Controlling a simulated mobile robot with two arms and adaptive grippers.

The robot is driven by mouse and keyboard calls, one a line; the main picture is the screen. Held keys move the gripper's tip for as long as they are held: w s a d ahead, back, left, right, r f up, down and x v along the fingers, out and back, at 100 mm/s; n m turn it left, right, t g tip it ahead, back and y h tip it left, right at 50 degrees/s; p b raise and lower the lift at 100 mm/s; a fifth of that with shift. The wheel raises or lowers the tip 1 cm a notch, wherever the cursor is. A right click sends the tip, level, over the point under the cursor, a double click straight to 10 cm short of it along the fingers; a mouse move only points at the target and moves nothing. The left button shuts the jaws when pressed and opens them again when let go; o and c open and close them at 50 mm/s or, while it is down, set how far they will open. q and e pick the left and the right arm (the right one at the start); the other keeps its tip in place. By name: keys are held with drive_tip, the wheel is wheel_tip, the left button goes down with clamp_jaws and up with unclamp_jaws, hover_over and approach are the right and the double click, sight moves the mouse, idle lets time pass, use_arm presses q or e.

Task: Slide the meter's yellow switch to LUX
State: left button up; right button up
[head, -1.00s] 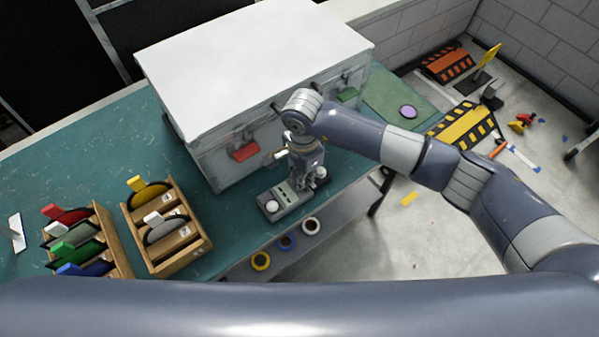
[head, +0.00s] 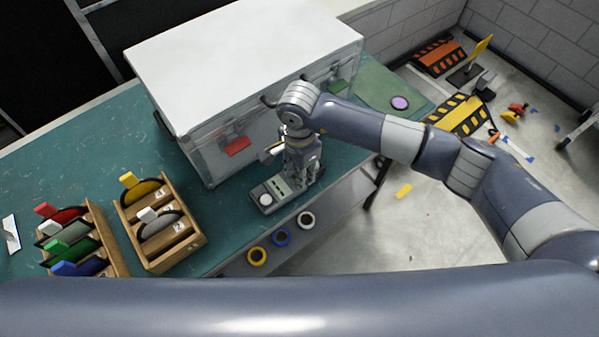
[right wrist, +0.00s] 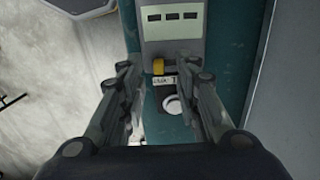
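The grey meter (head: 284,192) lies on the green bench in front of the big case. It has a white round knob (head: 265,200) at its near-left end. In the right wrist view the meter (right wrist: 190,38) shows three dark windows, a small yellow switch (right wrist: 158,66), a pale label (right wrist: 164,80) just below it, and a white round part (right wrist: 172,104). The label's lettering is too small to read surely. My right gripper (right wrist: 163,74) is open, its fingers on either side of the switch with gaps; it also shows over the meter in the head view (head: 301,178). My left gripper is out of view.
A large white-topped case (head: 240,65) stands close behind the meter. Two wooden racks (head: 190,243) with coloured-tab discs stand at left. Barriers (head: 460,117) lie on the floor at right.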

wheel_tip(320, 180, up, 11)
idle(0.3)
idle(0.4)
